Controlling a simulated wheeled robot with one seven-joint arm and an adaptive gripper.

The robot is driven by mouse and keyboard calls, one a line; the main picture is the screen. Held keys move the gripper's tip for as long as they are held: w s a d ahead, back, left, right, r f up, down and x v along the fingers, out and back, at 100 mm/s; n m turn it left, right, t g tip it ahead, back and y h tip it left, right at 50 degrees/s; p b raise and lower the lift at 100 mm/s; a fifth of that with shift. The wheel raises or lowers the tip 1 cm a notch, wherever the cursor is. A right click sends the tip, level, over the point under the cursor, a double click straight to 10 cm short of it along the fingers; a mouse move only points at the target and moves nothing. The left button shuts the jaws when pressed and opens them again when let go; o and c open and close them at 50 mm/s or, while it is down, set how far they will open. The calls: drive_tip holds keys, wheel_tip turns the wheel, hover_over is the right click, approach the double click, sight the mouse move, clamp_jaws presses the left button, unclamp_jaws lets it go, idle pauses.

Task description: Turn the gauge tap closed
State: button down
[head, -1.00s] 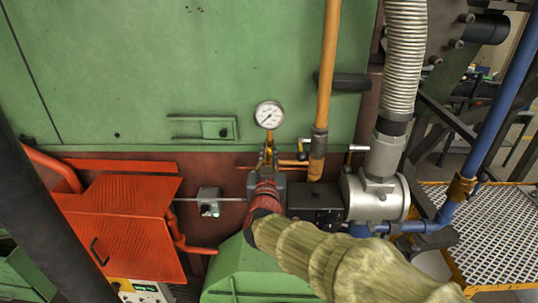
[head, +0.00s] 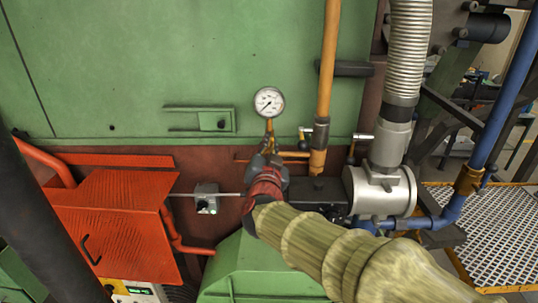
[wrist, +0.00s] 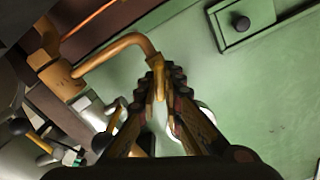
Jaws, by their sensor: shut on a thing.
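The round white pressure gauge (head: 269,102) stands on a thin orange pipe (head: 269,127) in front of the green furnace wall. My gripper (head: 270,156) is at the foot of this pipe, just below the gauge, and hides the gauge tap in the head view. In the wrist view my gripper (wrist: 160,88) has its fingertips together at the end of the bent orange pipe (wrist: 125,46). It is shut on the gauge tap, which is mostly hidden between the fingers. The handle's exact angle cannot be told. A pale round part shows behind the fingers.
A thick orange upright pipe (head: 326,70) with a small lever (head: 306,131) stands close to the right. Further right are a silver cylinder (head: 380,190) and a ribbed hose (head: 409,50). A red box (head: 115,225) stands at left. The green wall (head: 180,60) above is mostly clear.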

drive_tip(key=m+b, duration=0.4)
drive_tip(key=shift+d+f+m+b, duration=0.1)
drive_tip(key=shift+f+m+b, duration=0.2)
drive_tip(key=m+b, duration=0.2)
drive_tip(key=shift+m+b, duration=0.3)
drive_tip(key=m+b, duration=0.4)
drive_tip(key=m, duration=0.1)
drive_tip(key=shift+m, duration=0.3)
drive_tip(key=c, duration=2)
unclamp_jaws()
drive_tip(key=shift+o, duration=0.4)
drive_tip(key=s, duration=1.2)
drive_tip(key=shift+a, duration=0.25)
